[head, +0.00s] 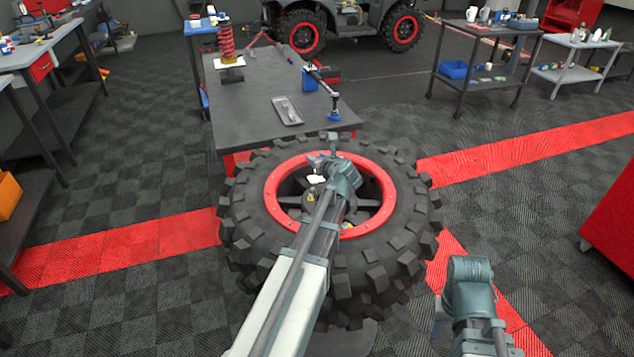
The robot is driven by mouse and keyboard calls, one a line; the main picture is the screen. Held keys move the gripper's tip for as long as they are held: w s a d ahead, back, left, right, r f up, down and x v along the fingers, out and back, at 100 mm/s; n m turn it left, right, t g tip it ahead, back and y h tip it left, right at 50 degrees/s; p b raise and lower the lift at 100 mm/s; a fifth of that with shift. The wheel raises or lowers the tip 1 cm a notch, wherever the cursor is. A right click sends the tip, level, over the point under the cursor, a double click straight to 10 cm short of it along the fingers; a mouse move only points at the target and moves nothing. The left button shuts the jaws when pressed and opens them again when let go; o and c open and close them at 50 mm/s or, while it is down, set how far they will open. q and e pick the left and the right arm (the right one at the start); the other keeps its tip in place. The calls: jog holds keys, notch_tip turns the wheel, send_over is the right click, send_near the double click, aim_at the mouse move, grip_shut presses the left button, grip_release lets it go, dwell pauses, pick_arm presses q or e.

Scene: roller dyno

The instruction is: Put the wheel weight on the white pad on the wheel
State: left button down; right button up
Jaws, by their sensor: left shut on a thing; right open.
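The wheel (400,247) lies flat, a black knobby tire with a red rim (281,181) and dark spokes. The white pad (316,179) is a small pale patch inside the far part of the rim. My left gripper (318,162) is over the far side of the rim, close to the pad. It is shut on a small grey thing, apparently the wheel weight, mostly hidden by the gripper; I cannot tell whether it touches the pad. My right gripper (438,318) is open, low at the right of the wheel, its fingers largely hidden by its wrist.
A dark workbench (250,108) just beyond the wheel carries a grey tray (287,111), a red coil spring (227,45) and a tool with a blue base. A dark cart (480,50) stands at the back right. A red cabinet (612,215) is at the right edge.

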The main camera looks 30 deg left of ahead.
aim_at(317, 180)
pick_arm(q)
jog(key=shift+f+b, duration=2.55)
jog(key=shift+f, duration=0.65)
jog(key=shift+r, duration=0.15)
pick_arm(e)
notch_tip(317, 180, down, 6)
jog(key=shift+f, duration=0.2)
pick_arm(q)
jog(key=shift+c, duration=2.4)
grip_release()
jog(key=p+v, duration=0.4)
jog(key=v, duration=0.6)
jog(key=shift+s+d+r, duration=0.1)
jog(key=shift+s+r, duration=0.05)
jog(key=shift+r, duration=0.1)
jog(key=shift+p+v, duration=0.45)
jog(key=shift+v, duration=0.3)
pick_arm(e)
jog(key=shift+r, duration=2.45)
pick_arm(q)
jog(key=shift+d+f, duration=0.1)
